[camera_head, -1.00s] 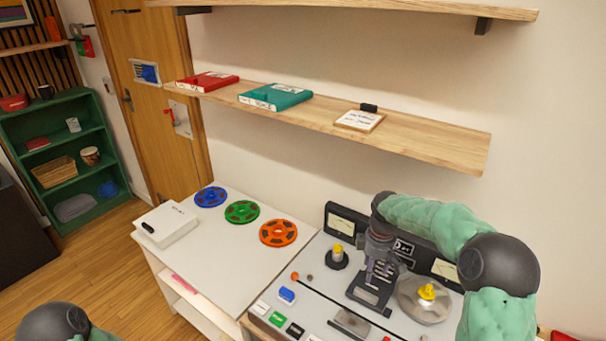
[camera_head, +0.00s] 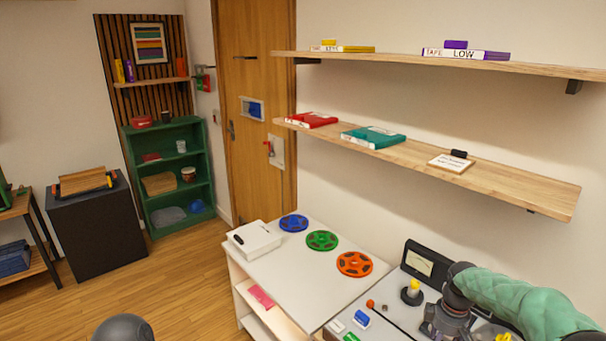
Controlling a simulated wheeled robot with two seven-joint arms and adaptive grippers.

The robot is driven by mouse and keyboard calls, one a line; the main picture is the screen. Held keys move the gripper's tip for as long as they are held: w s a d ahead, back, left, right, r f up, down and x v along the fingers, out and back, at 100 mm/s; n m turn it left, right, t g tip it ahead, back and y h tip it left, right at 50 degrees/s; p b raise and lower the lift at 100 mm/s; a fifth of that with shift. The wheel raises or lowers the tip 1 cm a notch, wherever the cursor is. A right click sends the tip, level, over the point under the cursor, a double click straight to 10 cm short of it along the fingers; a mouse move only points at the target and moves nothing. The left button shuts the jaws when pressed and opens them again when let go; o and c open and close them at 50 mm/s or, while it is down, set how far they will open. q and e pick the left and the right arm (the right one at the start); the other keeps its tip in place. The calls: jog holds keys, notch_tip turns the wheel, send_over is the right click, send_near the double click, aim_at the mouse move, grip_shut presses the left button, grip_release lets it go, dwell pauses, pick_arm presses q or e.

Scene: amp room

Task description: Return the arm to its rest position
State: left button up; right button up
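My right arm (camera_head: 520,300) comes in from the right in a green sleeve. Its dark gripper (camera_head: 443,320) points down over the tape machine (camera_head: 385,300) at the lower right. Its fingertips are near or past the bottom edge, so I cannot tell whether they are open or shut or touch anything. Only a dark rounded part of my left arm (camera_head: 122,329) shows at the bottom left; my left gripper is out of view.
A white counter (camera_head: 290,270) holds blue (camera_head: 293,223), green (camera_head: 322,240) and orange reels (camera_head: 354,264) and a white box (camera_head: 256,239). A wall shelf (camera_head: 500,180) overhangs behind. A green bookcase (camera_head: 150,200) and a black cabinet (camera_head: 98,235) stand left. The wooden floor between is clear.

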jog(key=shift+m+y, duration=0.8)
jog(key=shift+y, duration=0.1)
jog(key=a+f, duration=0.3)
jog(key=f, duration=0.1)
jog(key=s+a+f, duration=0.1)
jog(key=a+f, duration=0.1)
jog(key=f, duration=0.1)
jog(key=a+f, duration=0.3)
jog(key=f, duration=0.1)
jog(key=shift+s+a+f, duration=0.15)
jog(key=shift+a+f, duration=0.15)
jog(key=s+a+f+m+y, duration=0.2)
jog(key=s+a+f+m, duration=0.3)
jog(key=s+a+f, duration=0.85)
jog(key=s+a+f+m, duration=0.3)
jog(key=s, duration=0.6)
jog(key=shift+a+m, duration=0.4)
